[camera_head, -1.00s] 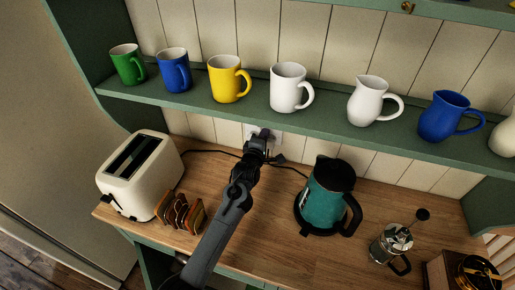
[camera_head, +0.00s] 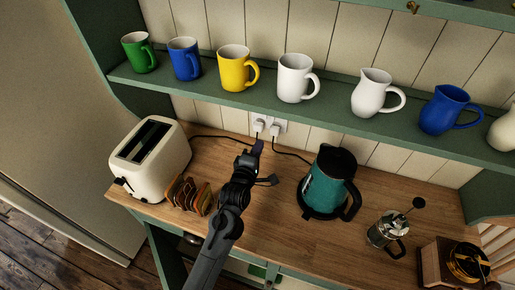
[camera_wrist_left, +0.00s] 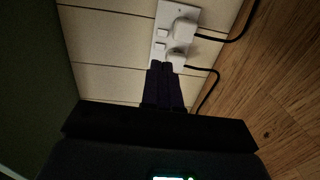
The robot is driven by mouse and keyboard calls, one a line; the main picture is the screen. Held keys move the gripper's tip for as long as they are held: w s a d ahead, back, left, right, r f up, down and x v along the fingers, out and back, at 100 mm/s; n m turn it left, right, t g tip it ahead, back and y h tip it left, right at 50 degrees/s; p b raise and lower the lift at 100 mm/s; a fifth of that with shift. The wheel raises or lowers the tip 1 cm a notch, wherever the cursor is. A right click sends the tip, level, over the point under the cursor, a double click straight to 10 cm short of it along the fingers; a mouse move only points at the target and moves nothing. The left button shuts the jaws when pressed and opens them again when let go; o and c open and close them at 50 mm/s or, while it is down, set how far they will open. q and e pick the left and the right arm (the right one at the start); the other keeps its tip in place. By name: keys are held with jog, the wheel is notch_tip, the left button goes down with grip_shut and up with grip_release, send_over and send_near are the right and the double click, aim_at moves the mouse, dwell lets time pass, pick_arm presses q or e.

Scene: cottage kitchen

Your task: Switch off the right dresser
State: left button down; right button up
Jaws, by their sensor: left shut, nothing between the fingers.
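The dresser's white double socket (camera_head: 281,123) is on the back wall under the shelf, with a left plug (camera_head: 258,126) and a right plug (camera_head: 275,129) in it. In the left wrist view the socket (camera_wrist_left: 190,10) shows two small rocker switches (camera_wrist_left: 161,40) beside the two plugs (camera_wrist_left: 180,44). I cannot tell whether the switches are on or off. My left gripper (camera_head: 257,147) is shut and empty, just below and in front of the socket. Its dark fingertips (camera_wrist_left: 164,72) show in the wrist view near the lower plug and switch; contact is unclear. My right gripper is not in view.
A white toaster (camera_head: 151,160) and a toast rack (camera_head: 188,195) stand left on the wooden counter (camera_head: 275,220). A teal kettle (camera_head: 325,190) is right of my arm, with a cafetiere (camera_head: 388,231) and coffee grinder (camera_head: 451,265) beyond. Cords run behind. Mugs and jugs line the shelf (camera_head: 215,100) above.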

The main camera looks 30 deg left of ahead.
pick_arm(q)
jog(key=shift+s, duration=0.15)
dwell(0.3)
